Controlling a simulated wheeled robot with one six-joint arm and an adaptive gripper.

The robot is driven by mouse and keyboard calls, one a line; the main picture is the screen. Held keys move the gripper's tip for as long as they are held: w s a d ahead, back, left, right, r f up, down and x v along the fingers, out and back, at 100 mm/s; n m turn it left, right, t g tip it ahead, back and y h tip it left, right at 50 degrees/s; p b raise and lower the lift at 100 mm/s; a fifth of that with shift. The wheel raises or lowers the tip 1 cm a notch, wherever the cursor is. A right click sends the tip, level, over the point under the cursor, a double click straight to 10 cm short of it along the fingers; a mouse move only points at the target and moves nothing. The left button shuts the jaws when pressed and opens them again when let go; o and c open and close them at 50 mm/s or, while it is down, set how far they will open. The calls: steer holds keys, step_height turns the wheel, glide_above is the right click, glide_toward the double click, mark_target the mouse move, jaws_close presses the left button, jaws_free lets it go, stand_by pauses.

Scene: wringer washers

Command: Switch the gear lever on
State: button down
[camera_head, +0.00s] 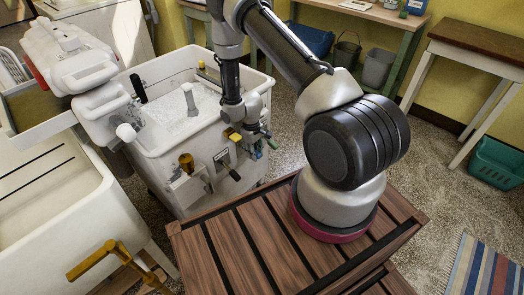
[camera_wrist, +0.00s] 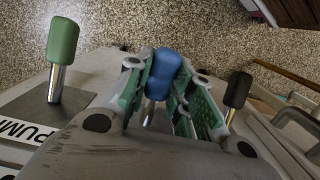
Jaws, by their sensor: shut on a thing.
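The white wringer washer (camera_head: 165,168) stands left of centre in the head view, with several levers on its near right side. My gripper (camera_head: 262,142) reaches down to that side. In the wrist view my gripper (camera_wrist: 165,95) is shut on a lever with a blue knob (camera_wrist: 163,65), the knob showing between the green-padded fingers. A green-knobbed lever (camera_wrist: 62,45) stands apart at left by a partly cut "PUMP" label (camera_wrist: 22,132). A black-knobbed lever (camera_wrist: 238,90) is just right of the fingers. No gear label is readable, and the blue lever's base is hidden.
The wringer head (camera_head: 75,65) overhangs the tub's left side. A white basin (camera_head: 45,190) stands at left, close to the washer. A wooden table (camera_head: 470,45) and a teal basket (camera_head: 497,160) are at right.

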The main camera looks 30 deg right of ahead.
steer(key=shift+w, duration=0.1)
steer(key=c, duration=1.2)
jaws_free()
steer(key=shift+c, duration=0.2)
step_height(320, 180, up, 12)
steer(key=shift+w+a, duration=0.15)
steer(key=shift+w, duration=0.25)
